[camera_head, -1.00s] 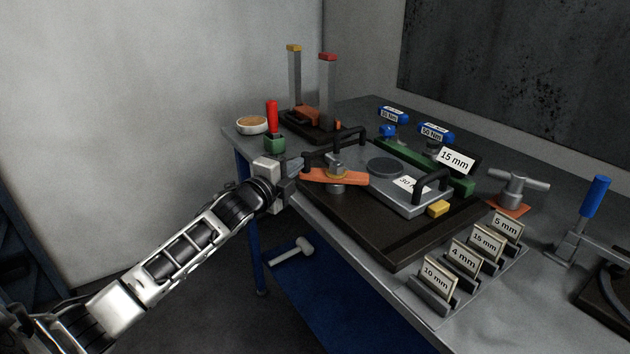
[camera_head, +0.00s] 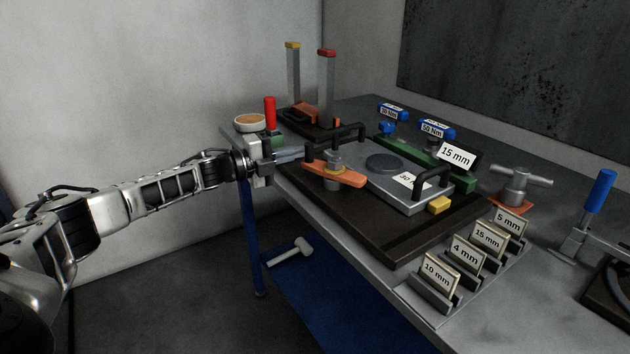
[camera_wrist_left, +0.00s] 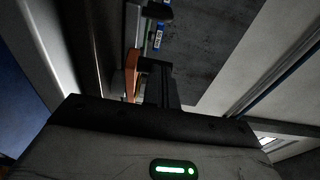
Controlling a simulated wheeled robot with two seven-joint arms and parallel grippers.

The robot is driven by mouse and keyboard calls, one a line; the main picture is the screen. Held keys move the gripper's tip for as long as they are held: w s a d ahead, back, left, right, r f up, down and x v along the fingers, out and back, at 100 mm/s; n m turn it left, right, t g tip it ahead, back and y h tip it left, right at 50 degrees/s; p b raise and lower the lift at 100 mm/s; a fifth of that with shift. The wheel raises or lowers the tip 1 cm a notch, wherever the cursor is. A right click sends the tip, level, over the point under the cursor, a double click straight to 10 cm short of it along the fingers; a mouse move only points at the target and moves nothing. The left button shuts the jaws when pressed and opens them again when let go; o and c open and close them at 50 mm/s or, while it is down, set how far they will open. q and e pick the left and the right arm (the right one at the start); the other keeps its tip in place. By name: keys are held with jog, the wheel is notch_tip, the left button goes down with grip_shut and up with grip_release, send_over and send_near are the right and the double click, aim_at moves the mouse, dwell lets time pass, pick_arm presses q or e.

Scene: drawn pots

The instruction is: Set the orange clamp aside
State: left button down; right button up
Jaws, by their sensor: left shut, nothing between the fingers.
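The orange clamp (camera_head: 345,177) is a flat bar on a round post with a brass-coloured nut. It lies across the near left edge of the grey plate (camera_head: 385,187), beside the black handle. My left gripper (camera_head: 305,153) is shut and empty, just behind the clamp's left end; I cannot tell whether it touches the clamp. In the left wrist view the shut fingers (camera_wrist_left: 160,82) point up the picture, with the orange clamp (camera_wrist_left: 131,68) to their left, partly hidden. My right gripper is not in view.
The plate sits on a dark base (camera_head: 375,240). Behind my gripper stand a red-handled tool (camera_head: 269,112), a round dish (camera_head: 249,123) and two upright posts. Numbered cards stand at the near right. Black handles rise close to the clamp. A mallet (camera_head: 291,250) lies below the bench.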

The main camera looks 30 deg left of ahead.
pick_arm(q)
jog(key=shift+w+f, duration=0.2)
jog(key=shift+w, duration=0.35)
jog(key=shift+w+a+r+b, duration=0.1)
jog(key=shift+w+b, duration=0.45)
jog(key=shift+b, duration=0.05)
jog(key=shift+w, duration=0.45)
jog(key=shift+w+a+r+b, duration=0.1)
jog(key=shift+w+b, duration=0.2)
jog(key=shift+b, duration=0.15)
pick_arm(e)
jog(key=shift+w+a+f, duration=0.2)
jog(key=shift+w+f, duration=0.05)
pick_arm(q)
jog(key=shift+w, duration=0.1)
